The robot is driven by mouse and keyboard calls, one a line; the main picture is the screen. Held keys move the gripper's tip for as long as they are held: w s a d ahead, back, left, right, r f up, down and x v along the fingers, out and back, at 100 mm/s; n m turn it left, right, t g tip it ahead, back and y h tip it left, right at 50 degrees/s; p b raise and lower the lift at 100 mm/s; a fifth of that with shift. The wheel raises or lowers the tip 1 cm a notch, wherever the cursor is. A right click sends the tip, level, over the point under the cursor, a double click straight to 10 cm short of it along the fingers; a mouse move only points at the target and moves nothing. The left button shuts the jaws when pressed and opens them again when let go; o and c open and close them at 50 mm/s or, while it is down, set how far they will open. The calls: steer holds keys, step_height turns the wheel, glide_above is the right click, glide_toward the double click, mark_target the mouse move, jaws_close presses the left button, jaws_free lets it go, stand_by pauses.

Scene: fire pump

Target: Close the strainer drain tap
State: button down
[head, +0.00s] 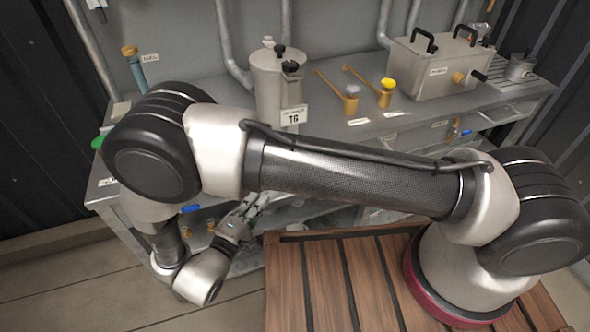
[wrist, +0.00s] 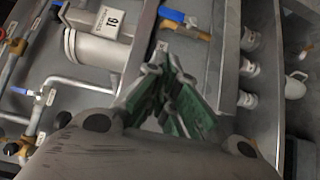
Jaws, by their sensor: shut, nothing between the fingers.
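My gripper (wrist: 163,72) has green-lined fingers that meet at the tips, with nothing between them. In the head view my gripper (head: 256,202) is low in front of the bench, partly behind my arm. In the wrist view a tap with a blue lever (wrist: 178,15) and brass body (wrist: 201,36) lies just beyond the fingertips, apart from them as far as I can see. Another blue lever (wrist: 20,90) is at the left. No readable label shows which one is the strainer drain tap. A blue lever (head: 190,208) also shows under the bench in the head view.
A pale cylinder (wrist: 97,50) with a tag and pipes fill the wrist view's left. Several white fittings (wrist: 250,70) are at the right. On the bench (head: 420,125) stand a tagged tank (head: 270,85) and a metal box (head: 430,65). A slatted wooden platform (head: 325,285) is in front.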

steer(key=s+d+x, duration=0.1)
steer(key=d+x, duration=0.1)
steer(key=x, duration=1.1)
steer(key=shift+s+d, duration=0.2)
steer(key=shift+s, duration=0.05)
